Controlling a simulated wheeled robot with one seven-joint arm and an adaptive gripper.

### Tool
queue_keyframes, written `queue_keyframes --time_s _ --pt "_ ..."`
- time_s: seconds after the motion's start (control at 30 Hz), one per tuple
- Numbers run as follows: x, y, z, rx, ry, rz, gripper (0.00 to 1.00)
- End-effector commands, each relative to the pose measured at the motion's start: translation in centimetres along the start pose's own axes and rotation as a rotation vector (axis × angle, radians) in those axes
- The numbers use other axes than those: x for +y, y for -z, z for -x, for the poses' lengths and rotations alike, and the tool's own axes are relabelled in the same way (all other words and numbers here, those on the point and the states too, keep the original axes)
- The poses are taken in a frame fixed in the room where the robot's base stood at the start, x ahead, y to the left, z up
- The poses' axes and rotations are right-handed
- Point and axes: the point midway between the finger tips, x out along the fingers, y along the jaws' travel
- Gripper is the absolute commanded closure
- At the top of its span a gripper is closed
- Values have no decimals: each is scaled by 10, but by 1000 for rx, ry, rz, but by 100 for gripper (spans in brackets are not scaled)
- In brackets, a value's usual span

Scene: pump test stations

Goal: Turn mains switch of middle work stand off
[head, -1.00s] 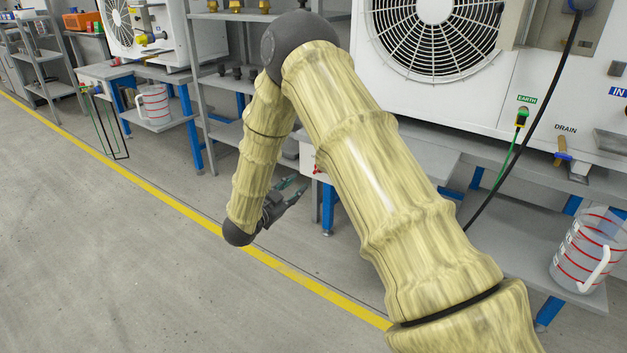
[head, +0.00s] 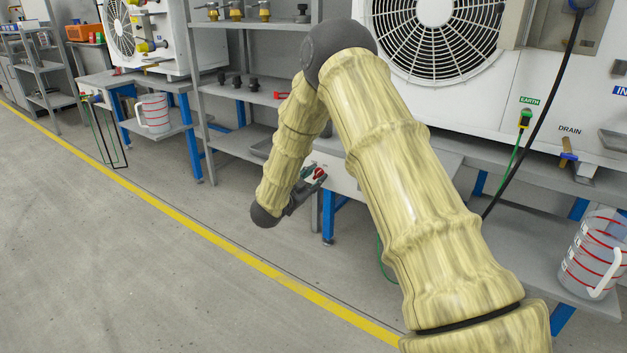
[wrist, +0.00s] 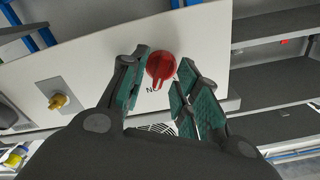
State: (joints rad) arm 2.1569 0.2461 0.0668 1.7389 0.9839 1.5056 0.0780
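The red mains switch (wrist: 160,67) is a rotary knob on a light grey panel (wrist: 100,62) of the work stand. In the wrist view it sits between the fingertips of my gripper (wrist: 160,85), with a gap to the left finger and the right finger close to it. I cannot tell whether either finger touches it. The fingers are apart and have green pads. In the head view the red switch (head: 319,173) shows at the stand's front left, with my gripper (head: 304,188) just at it, partly hidden by my arm.
A yellow knob (wrist: 58,101) is on the same panel. A shelf rack (head: 240,95) stands left of the stand, with a red object (head: 281,95) on it. A large white fan unit (head: 440,90) and a measuring jug (head: 594,255) are at right. The floor (head: 130,270) is clear.

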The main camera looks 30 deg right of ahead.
Motion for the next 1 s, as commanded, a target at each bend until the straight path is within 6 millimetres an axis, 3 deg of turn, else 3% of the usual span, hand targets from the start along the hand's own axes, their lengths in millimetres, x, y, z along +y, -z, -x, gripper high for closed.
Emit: queue_keyframes --time_s 0.2,0.37,1.0 --pt "0 0 0 0 0 0 71" --pt "0 0 0 0 0 0 100" --pt "-3 5 1 0 1 109 100"
